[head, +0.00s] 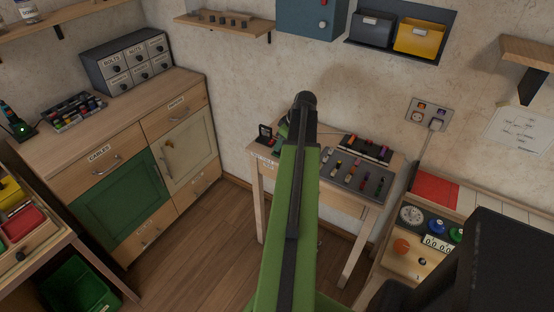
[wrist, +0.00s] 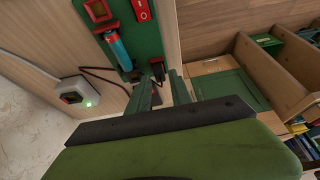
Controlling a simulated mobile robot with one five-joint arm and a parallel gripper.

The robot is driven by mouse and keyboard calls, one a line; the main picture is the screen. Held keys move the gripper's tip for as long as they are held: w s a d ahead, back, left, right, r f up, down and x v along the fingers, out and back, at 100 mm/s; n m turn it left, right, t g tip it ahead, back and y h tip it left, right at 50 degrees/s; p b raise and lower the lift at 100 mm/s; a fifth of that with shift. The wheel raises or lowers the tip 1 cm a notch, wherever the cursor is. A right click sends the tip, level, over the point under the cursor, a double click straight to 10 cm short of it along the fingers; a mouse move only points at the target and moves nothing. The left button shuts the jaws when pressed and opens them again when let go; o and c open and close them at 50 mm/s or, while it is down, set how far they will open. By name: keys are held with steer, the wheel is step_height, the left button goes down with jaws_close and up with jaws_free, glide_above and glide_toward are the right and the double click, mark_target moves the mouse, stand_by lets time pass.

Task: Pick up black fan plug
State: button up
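My gripper (wrist: 163,90) shows in the wrist view with its two green fingers apart and a gap between them. A small black piece (wrist: 157,70), which looks like a plug, sits at the lower edge of a green panel, just beyond the fingertips. It appears not to be gripped, though I cannot tell if a finger touches it. A dark red cord (wrist: 105,72) runs behind the fingers near it. In the head view my arm reaches away over the small table, and its links hide the gripper's fingers. No fan is clear in either view.
The green panel (wrist: 128,40) carries a red switch (wrist: 142,10) and a blue-and-red tool close to the fingers.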

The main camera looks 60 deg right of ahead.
steer(key=shift+b+x, duration=0.3)
steer(key=shift+x, duration=0.65)
steer(key=shift+s+r, duration=0.1)
steer(key=shift+r, duration=0.05)
jaws_close()
